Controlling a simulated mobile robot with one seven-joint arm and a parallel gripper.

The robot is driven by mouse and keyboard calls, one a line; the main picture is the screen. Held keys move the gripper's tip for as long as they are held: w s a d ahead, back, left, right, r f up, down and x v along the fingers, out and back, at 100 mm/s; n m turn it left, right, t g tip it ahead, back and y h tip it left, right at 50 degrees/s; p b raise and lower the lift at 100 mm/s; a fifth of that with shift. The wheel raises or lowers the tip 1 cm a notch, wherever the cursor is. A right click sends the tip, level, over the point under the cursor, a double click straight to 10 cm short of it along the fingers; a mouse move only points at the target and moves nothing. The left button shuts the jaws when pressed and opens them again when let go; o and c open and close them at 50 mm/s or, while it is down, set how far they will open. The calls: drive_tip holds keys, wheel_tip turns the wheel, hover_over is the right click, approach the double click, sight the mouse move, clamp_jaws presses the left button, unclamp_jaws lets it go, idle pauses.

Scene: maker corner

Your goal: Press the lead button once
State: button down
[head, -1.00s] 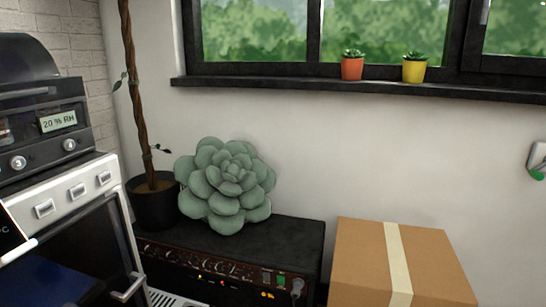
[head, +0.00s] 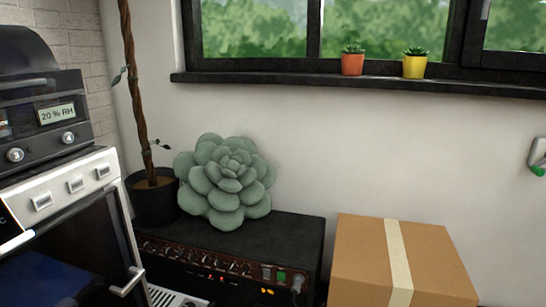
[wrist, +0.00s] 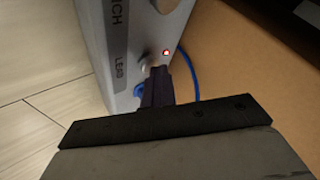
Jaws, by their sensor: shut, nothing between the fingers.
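A grey box (wrist: 125,25) with a dark label strip reading "LE…" and "…NCH" stands in the wrist view, its letters partly cut off or unclear. A small pale round button (wrist: 145,66) sits on its face beside the "LE…" text, partly hidden by my fingers. A small red light (wrist: 166,53) glows just above and to the right of it. My gripper (wrist: 160,73) is shut and empty, its fingertips close to the button. I cannot tell whether they touch it. Neither the grey box nor my gripper shows in the head view.
A blue cable (wrist: 190,72) curves beside the grey box, next to a tan surface (wrist: 240,60). In the head view, a black amplifier (head: 285,235) carries a large succulent (head: 228,182). A cardboard box (head: 360,260) stands right of it, and an oven (head: 75,230) at left.

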drive_tip(key=shift+a+r, duration=0.1)
drive_tip(key=shift+r, duration=0.1)
wheel_tip(320, 180, up, 6)
drive_tip(key=p, duration=0.5)
drive_tip(key=shift+r, duration=0.1)
idle(0.3)
